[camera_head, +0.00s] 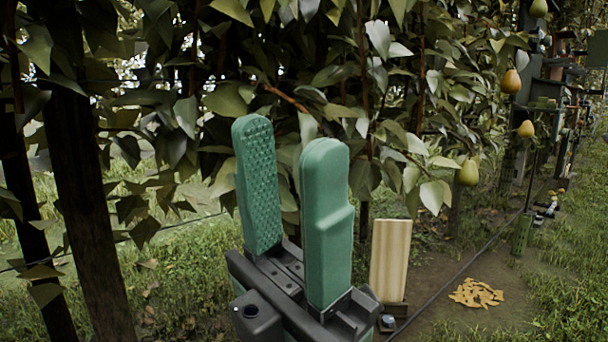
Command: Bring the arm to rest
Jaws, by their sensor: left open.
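My left gripper (291,140) stands large in the middle of the head view, its two green padded fingers pointing up. The fingers are apart, with nothing between them, so it is open and empty. The inner face of one finger shows a bumpy texture. The gripper's dark body is at the bottom edge of the picture. Leaves of the pear tree (340,75) are behind the fingers; I cannot tell whether any touch them. My right gripper is not in view.
Pears hang at the right, one low (468,172) and one higher (511,81). Dark trunks (85,200) stand at the left. A pale wooden board (390,255) is upright behind the gripper. A dark hose (450,280) and a tan leaf pile (476,293) lie on the ground.

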